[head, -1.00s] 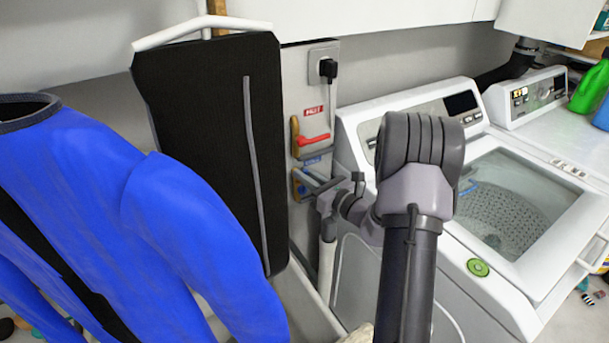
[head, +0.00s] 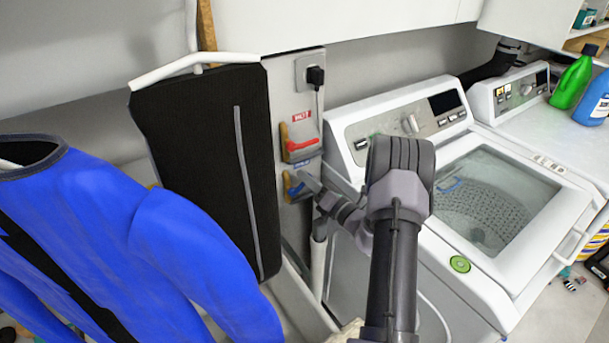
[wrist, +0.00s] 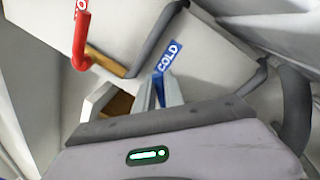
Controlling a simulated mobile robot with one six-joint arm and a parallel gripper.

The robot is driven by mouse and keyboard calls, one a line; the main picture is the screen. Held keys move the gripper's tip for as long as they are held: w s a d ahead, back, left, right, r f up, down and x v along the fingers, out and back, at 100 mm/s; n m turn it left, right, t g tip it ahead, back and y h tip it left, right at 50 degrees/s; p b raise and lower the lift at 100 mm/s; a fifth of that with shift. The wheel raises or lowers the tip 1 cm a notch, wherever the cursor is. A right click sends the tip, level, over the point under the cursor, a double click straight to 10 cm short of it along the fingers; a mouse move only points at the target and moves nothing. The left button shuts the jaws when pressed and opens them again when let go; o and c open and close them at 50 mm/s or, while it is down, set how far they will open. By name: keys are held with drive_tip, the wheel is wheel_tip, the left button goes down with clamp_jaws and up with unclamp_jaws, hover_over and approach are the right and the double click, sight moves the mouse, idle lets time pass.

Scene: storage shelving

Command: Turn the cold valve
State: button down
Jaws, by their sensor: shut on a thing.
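The cold valve's blue handle (head: 295,189) is on the wall panel below the red hot valve (head: 301,145). In the wrist view the blue handle (wrist: 159,90) shows as a narrow strip between my gripper's (wrist: 162,88) two grey fingers, just below the blue COLD label (wrist: 169,57). My gripper (head: 304,182) reaches the handle from the right in the head view and is shut on it. The fingers hide much of the handle. A brown valve body (wrist: 118,102) shows to the left of the fingers.
A black board-like garment on a hanger (head: 205,170) and a blue jacket (head: 140,240) hang left of the panel. A washing machine (head: 470,285) stands close on the right. A plug with a cable (head: 316,75) is above the valves.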

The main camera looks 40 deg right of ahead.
drive_tip(key=shift+d+f+m, duration=0.2)
drive_tip(key=shift+m, duration=0.4)
drive_tip(key=shift+f, duration=0.1)
drive_tip(key=c, duration=1.4)
unclamp_jaws()
drive_tip(key=shift+c, duration=0.2)
drive_tip(key=shift+s, duration=0.15)
drive_tip(key=s+f+p, duration=0.1)
drive_tip(key=s+p, duration=0.1)
drive_tip(key=s, duration=0.5)
drive_tip(key=shift+d, duration=0.25)
